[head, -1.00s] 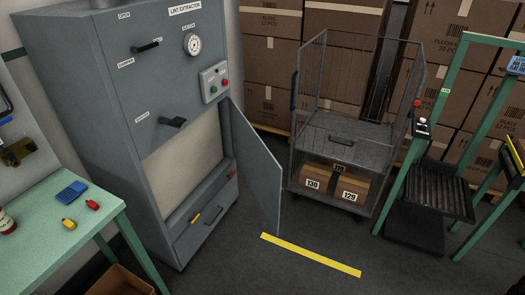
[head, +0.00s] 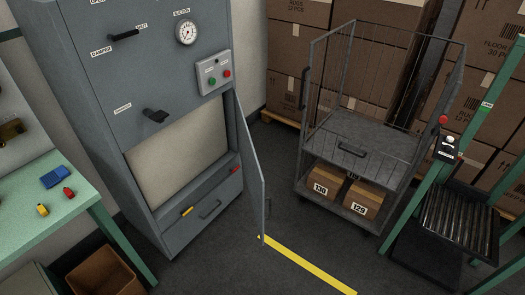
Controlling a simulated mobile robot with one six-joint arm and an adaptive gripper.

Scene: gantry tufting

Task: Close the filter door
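The filter door (head: 249,165) is a grey panel hinged on the right side of the grey lint extractor cabinet (head: 98,70). It stands open, swung out toward me and seen nearly edge-on. Behind it the filter opening (head: 178,160) shows a pale beige panel. A black handle (head: 156,115) sits on the cabinet front above the opening, and a damper handle (head: 124,36) is higher up. My gripper is not in view.
A wire cage trolley (head: 345,150) with boxes stands to the right of the door. A green-framed roller stand (head: 460,215) is farther right. A green table (head: 60,200) and an open cardboard box (head: 103,272) are at the left. The floor before the door, with a yellow line (head: 305,264), is clear.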

